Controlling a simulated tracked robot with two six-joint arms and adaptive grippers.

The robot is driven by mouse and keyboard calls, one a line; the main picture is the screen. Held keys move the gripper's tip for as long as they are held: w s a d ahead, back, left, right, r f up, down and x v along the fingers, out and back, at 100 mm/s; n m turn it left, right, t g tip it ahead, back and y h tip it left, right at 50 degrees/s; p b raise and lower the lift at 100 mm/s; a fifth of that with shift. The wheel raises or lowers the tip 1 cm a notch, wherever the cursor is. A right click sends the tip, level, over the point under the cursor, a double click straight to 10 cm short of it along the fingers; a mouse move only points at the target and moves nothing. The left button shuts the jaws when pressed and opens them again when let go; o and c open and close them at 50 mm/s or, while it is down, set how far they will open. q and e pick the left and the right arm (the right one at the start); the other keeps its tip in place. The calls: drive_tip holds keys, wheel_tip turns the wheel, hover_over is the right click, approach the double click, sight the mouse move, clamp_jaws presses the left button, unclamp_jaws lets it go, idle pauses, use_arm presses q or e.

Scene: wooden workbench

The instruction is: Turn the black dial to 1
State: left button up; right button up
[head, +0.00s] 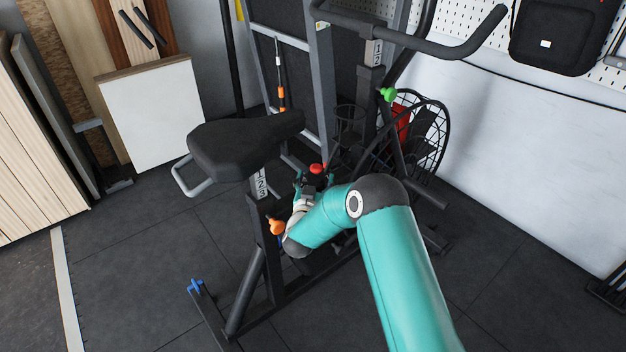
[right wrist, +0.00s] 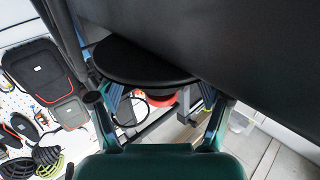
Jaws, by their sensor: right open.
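My right gripper (head: 308,182) is at the middle of the exercise bike, beside a red knob (head: 316,168), and its fingers are partly hidden by the bike and my arm. In the right wrist view my right gripper (right wrist: 155,90) is open. A black rounded disc (right wrist: 140,62), which looks like the dial, lies between and beyond the fingers, with a red part (right wrist: 160,98) below it. I cannot tell whether the fingers touch the disc. No dial marking or setting is readable. My left gripper is not in view.
The bike has a black seat (head: 245,143), an orange knob (head: 276,227) on the seat post, a green knob (head: 388,94), handlebars (head: 440,48) and a caged fan wheel (head: 432,130). Boards (head: 155,105) lean at the left.

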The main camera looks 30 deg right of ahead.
drive_tip(key=shift+w+d, duration=0.35)
drive_tip(key=shift+d, duration=0.05)
drive_tip(key=shift+c, duration=0.2)
drive_tip(key=c, duration=1.1)
drive_tip(key=shift+a, duration=0.5)
drive_tip(key=shift+d+r, duration=0.1)
drive_tip(key=shift+d, duration=0.3)
drive_tip(key=shift+d+y, duration=0.1)
drive_tip(key=shift+y, duration=0.2)
